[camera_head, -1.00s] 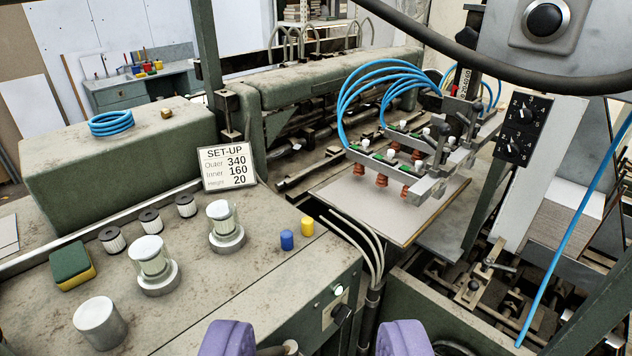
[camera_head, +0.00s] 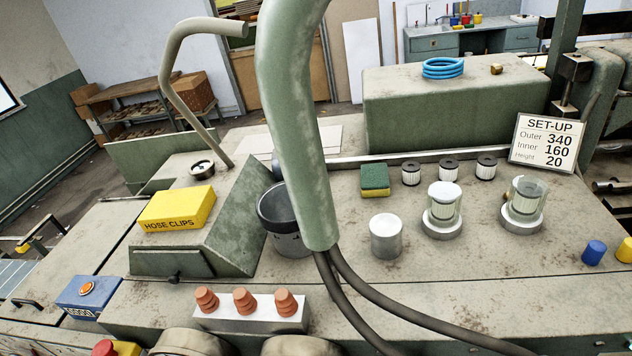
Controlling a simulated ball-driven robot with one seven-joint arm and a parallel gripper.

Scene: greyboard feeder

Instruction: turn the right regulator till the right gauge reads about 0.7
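I cannot make out the regulators or their gauges in this view. Two round metal bases with clear glass bowls stand on the green machine top: a left glass bowl unit (camera_head: 442,210) and a right glass bowl unit (camera_head: 523,203). No dial or needle shows on either. My gripper's purple fingers are out of the frame, so I cannot see whether it is open or shut.
A thick pale-green post (camera_head: 300,140) stands close in front, with black hoses (camera_head: 400,310) at its foot. Around it are a grey bucket (camera_head: 291,240), a yellow hose clips box (camera_head: 177,208), a metal cup (camera_head: 385,237), red suction cups (camera_head: 245,301) and a set-up sign (camera_head: 545,145).

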